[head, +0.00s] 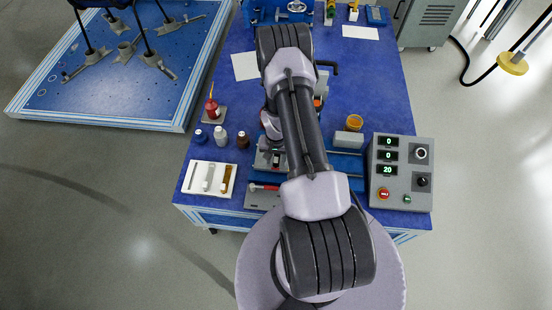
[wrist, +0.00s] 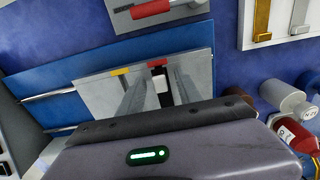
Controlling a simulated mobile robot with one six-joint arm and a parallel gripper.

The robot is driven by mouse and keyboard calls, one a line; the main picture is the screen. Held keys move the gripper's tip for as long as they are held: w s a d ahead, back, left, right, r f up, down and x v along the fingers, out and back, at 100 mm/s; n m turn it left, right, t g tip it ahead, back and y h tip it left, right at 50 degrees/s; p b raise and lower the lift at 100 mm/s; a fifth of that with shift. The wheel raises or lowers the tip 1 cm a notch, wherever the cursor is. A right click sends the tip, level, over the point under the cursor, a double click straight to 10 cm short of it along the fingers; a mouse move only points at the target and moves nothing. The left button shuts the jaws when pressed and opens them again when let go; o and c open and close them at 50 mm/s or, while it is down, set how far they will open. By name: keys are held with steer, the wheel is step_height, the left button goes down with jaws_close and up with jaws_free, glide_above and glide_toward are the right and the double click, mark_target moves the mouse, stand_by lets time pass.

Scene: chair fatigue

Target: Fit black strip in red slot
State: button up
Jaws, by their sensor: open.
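In the wrist view my gripper (wrist: 158,98) is open, with its two grey fingers pointing down over a light grey plate. The plate carries a yellow mark (wrist: 121,71) on the left and a red mark (wrist: 157,62) on the right, which looks to be the red slot. A small dark piece, likely the black strip (wrist: 158,71), shows just below the red mark, between the fingertips, with a pale block (wrist: 162,87) below it. I cannot tell how deep the dark piece sits or whether a finger touches it. In the head view my arm hides the fingertips.
A white tray (head: 188,189) with pale and brown strips lies at the front left. Several small bottles (head: 221,136) stand behind it. A grey control box (head: 402,170) with displays and buttons stands at the right. A red-handled tool (wrist: 150,8) lies near the plate.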

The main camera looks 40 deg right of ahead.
step_height(320, 180, up, 17)
steer(key=p, duration=0.6)
steer(key=shift+r, duration=0.2)
steer(key=w+a+r+n+t, duration=0.1)
steer(key=a+r, duration=0.3)
steer(key=r, duration=0.5)
steer(key=w+a+r+n+t, duration=0.1)
steer(key=a+r, duration=0.3)
steer(key=r, duration=0.5)
steer(key=w+a+r+t, duration=0.1)
steer(key=a+r, duration=0.4)
steer(key=r, duration=0.4)
steer(key=s+a+r+n+t+y, duration=0.2)
steer(key=s+a+r+n, duration=0.1)
steer(key=s+a+r, duration=1)
steer(key=shift+s+a+n+t, duration=0.35)
steer(key=shift+s+a, duration=0.3)
steer(key=shift+s, duration=0.6)
steer(key=shift+r, duration=0.15)
